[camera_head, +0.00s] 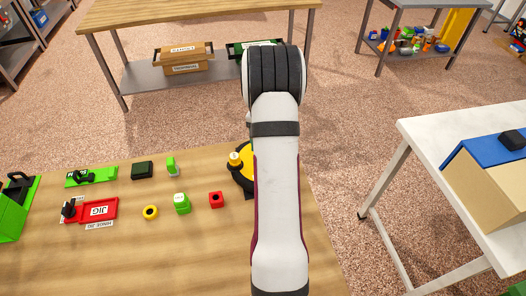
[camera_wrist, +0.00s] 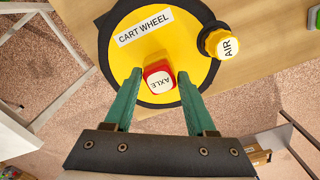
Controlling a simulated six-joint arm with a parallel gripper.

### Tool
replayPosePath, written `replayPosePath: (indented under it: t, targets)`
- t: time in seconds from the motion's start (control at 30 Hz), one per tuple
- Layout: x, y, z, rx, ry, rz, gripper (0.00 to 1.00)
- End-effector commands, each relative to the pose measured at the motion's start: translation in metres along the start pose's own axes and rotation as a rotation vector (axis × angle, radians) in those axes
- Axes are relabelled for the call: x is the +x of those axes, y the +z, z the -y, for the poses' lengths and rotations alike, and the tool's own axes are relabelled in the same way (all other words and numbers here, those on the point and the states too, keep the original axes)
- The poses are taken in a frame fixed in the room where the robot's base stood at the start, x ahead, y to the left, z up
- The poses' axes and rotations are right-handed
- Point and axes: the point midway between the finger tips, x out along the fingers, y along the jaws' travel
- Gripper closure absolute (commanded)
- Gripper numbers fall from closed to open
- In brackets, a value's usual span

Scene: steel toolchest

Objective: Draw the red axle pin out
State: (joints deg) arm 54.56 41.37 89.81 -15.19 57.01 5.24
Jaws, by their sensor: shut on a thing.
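The red axle pin (camera_wrist: 157,70), its top labelled AXLE, stands in the middle of the yellow cart wheel (camera_wrist: 118,64) in the wrist view. The wheel has a black rim and a CART WHEEL label. My gripper (camera_wrist: 159,76) has its two green fingers on either side of the red head and is shut on it. How deep the pin sits in the wheel cannot be told. In the head view, my arm hides the gripper, the pin and most of the wheel; only the wheel's left part (camera_head: 243,178) shows.
A yellow AIR cap (camera_wrist: 226,44) stands at the wheel's edge. The bench front is clear.

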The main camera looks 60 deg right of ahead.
Motion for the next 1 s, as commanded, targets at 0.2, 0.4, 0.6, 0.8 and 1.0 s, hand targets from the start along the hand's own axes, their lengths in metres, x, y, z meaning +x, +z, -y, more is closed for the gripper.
replayPosePath:
  t: [0.2,0.4,0.6,0.8,1.0]
  targets:
    - [-0.002,0.000,0.000,0.000,0.000,-0.001,1.00]
    - [-0.006,0.000,0.000,0.000,0.000,-0.001,1.00]
    - [-0.010,0.000,0.000,0.000,0.000,-0.001,1.00]
    - [-0.014,0.000,0.000,0.000,0.000,-0.001,1.00]
    - [-0.028,-0.001,0.000,0.001,-0.001,-0.002,1.00]
